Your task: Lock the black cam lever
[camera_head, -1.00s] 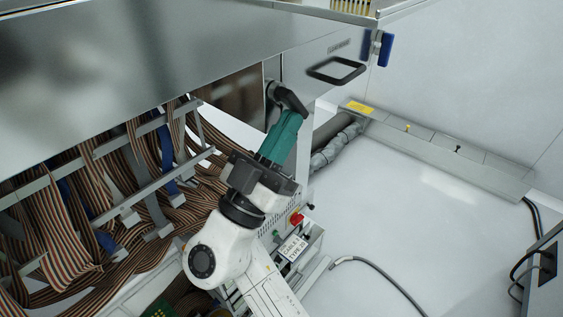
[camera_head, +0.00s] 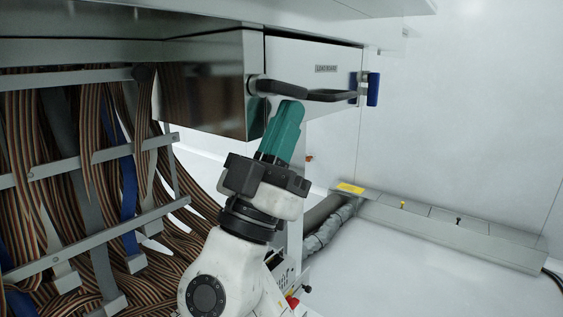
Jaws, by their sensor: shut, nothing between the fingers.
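The black cam lever (camera_head: 278,87) is on the front of the metal housing, at upper centre. Its round hub is at the left and its arm points right, sloping slightly down. My gripper (camera_head: 292,106) has teal fingers, shut with nothing between them. The fingertips are just below the lever's arm in the picture; I cannot tell whether they touch it. The lever's free end overlaps the black bar handle (camera_head: 334,97) in this view.
A blue latch (camera_head: 373,89) is on the housing's right side. Striped ribbon cables (camera_head: 90,150) and metal rails fill the left. A grey floor duct (camera_head: 440,225) runs along the wall at right. The floor at lower right is clear.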

